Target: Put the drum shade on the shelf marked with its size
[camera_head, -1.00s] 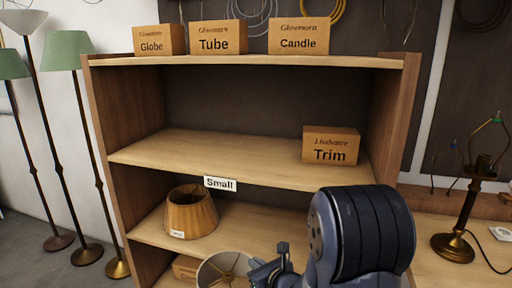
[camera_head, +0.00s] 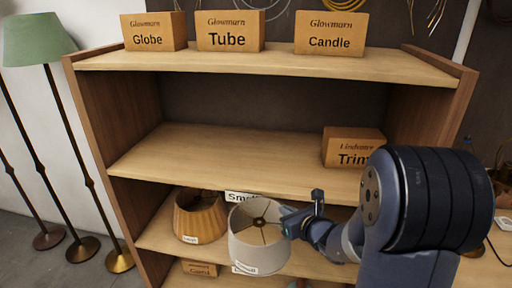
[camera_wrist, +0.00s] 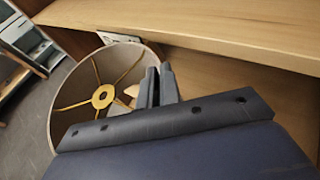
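The pale drum shade (camera_head: 258,251) hangs in front of the lower shelf, its open top and spoked ring facing up. A small tag (camera_head: 244,268) is low on its side, too small to read. My gripper (camera_head: 296,219) is shut on the shade's right rim; in the wrist view the fingers (camera_wrist: 158,86) pinch the rim of the shade (camera_wrist: 68,122). The "Small" sign (camera_head: 239,197) is on the front edge of the middle shelf (camera_head: 160,165), partly covered by the shade.
A tan pleated shade (camera_head: 199,220) stands on the lower shelf (camera_head: 156,237), close left of the drum shade. The "Trim" box (camera_head: 352,146) is at the middle shelf's right; its left and centre are clear. Several boxes stand on top. Floor lamps (camera_head: 40,42) stand left.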

